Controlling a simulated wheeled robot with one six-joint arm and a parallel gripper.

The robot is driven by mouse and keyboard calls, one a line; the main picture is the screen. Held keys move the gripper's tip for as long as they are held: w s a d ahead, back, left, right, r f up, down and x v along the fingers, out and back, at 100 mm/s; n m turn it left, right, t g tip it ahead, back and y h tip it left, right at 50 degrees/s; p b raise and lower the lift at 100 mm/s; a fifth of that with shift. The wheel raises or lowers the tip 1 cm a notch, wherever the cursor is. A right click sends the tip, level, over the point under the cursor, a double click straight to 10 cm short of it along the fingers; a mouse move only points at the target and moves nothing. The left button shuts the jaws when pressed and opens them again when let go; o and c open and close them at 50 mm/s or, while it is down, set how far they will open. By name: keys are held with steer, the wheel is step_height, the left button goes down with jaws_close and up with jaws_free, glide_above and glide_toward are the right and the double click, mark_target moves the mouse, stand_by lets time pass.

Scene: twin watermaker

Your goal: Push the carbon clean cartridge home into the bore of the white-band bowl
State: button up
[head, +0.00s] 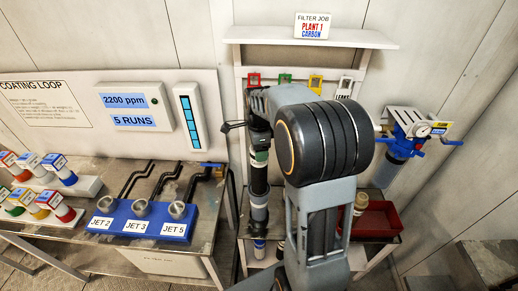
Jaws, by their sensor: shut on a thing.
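My gripper (257,118) points down at the left of my big dark arm joint, its fingers small and partly hidden. It is shut on the upper end of a dark upright cylinder, which I take to be the carbon clean cartridge (259,142) with a green mark. The cartridge and bowl look upright. Where one ends and the other begins, and how deep the cartridge sits, I cannot tell.
Red, green and yellow tags hang behind my arm. A red tray (376,219) and a blue filter housing (405,145) are at right. A blue jet block (143,220) is on the left bench.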

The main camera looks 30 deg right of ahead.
steer(key=shift+r, duration=0.5)
steer(key=shift+p, duration=0.45)
stand_by(1.1)
steer(key=shift+f, duration=0.1)
stand_by(0.4)
